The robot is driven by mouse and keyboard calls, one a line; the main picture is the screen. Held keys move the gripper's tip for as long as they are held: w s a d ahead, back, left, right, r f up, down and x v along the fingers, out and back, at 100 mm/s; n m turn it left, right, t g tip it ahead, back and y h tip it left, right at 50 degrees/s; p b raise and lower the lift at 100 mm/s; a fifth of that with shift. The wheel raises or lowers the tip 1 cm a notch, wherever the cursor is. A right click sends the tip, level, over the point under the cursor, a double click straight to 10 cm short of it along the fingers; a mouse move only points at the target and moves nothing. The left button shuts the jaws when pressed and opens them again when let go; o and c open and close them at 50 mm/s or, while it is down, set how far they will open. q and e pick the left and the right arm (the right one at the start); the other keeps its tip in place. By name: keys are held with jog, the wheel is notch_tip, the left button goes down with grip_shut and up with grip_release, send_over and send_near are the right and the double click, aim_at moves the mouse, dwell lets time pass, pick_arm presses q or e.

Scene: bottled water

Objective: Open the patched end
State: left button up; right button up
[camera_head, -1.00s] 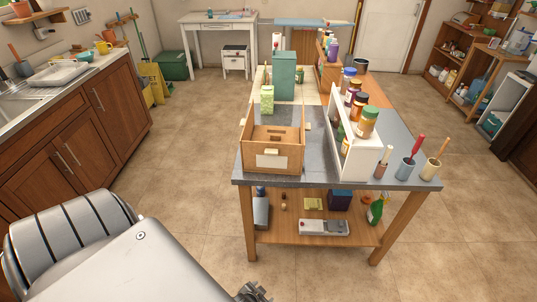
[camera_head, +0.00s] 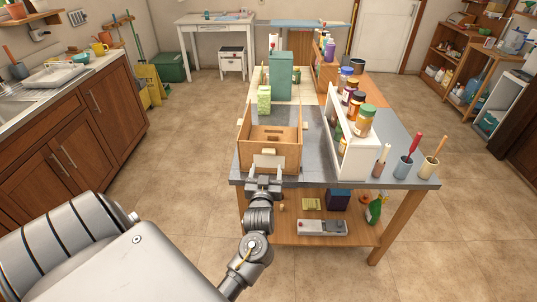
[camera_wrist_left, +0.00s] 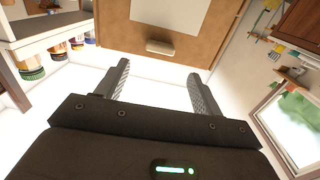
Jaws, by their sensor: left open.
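A wooden box (camera_head: 242,149) with an open top stands at the front edge of the grey-topped table. Its near end carries a white patch (camera_head: 267,161) and a small pale tab (camera_head: 268,151). In the left wrist view, the wooden end (camera_wrist_left: 215,45), white patch (camera_wrist_left: 172,12) and tab (camera_wrist_left: 172,47) show just beyond the fingers. My left gripper (camera_head: 266,176) is in front of this end, jaws apart and empty; it also shows in the left wrist view (camera_wrist_left: 158,78). The tab lies beyond the fingertips, apart from them. My right gripper is not in view.
A white rack (camera_head: 358,155) with jars stands right of the box. Cups with brushes (camera_head: 403,167) sit at the table's right corner. A green block (camera_head: 264,98) and a teal box (camera_head: 279,75) stand behind. A lower shelf (camera_head: 330,240) holds several items.

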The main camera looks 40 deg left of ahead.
aim_at(269, 153)
pick_arm(q)
jog(key=p+x, duration=0.1)
jog(key=x, duration=0.7)
jog(key=shift+w+a+f, duration=0.1)
jog(key=shift+w+a, duration=0.05)
jog(key=shift+w, duration=0.15)
